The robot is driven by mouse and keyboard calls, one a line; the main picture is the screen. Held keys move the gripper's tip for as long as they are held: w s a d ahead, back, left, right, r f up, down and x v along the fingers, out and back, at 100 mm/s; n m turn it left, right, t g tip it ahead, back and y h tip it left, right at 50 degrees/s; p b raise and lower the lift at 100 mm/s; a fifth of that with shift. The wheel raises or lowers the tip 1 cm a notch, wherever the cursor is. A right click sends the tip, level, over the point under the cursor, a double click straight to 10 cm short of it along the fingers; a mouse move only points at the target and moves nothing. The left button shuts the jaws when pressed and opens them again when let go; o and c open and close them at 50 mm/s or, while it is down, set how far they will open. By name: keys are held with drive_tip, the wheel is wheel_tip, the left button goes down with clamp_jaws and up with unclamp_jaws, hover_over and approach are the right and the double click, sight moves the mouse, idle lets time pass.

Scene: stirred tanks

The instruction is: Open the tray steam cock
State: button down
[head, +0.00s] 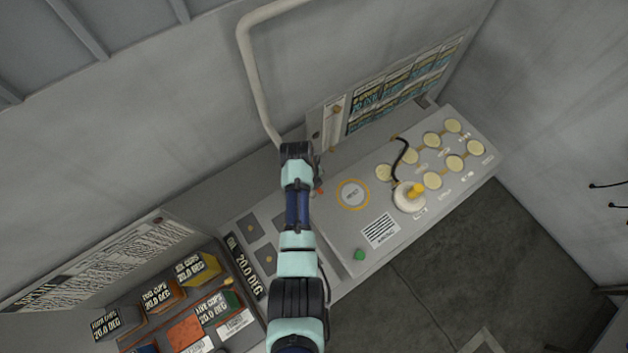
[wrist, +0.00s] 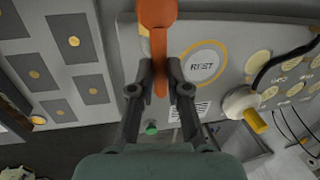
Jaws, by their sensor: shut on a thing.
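An orange lever handle (wrist: 157,14), which appears to be the tray steam cock's handle, comes down from the top edge of the wrist view. My gripper (wrist: 160,78) is shut on its narrow lower part, with one finger on each side. The cock's body and its other end are out of the wrist view. In the head view only a small bit of orange (head: 319,190) shows beside my arm, and my arm hides most of the cock and my gripper.
A pale pipe (head: 256,85) runs down the wall to behind my wrist. A grey panel holds a round REST pad (head: 352,195), several cream discs, a white knob with a yellow top (head: 409,196) and a green button (head: 359,255). Labelled cup boxes (head: 199,268) stand lower left.

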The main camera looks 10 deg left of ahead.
drive_tip(key=c, duration=1.1)
unclamp_jaws()
drive_tip(key=shift+c, duration=0.2)
wheel_tip(320, 180, up, 12)
drive_tip(key=s+a, duration=0.1)
drive_tip(key=shift+s+a, duration=0.35)
drive_tip(key=shift+f, duration=0.1)
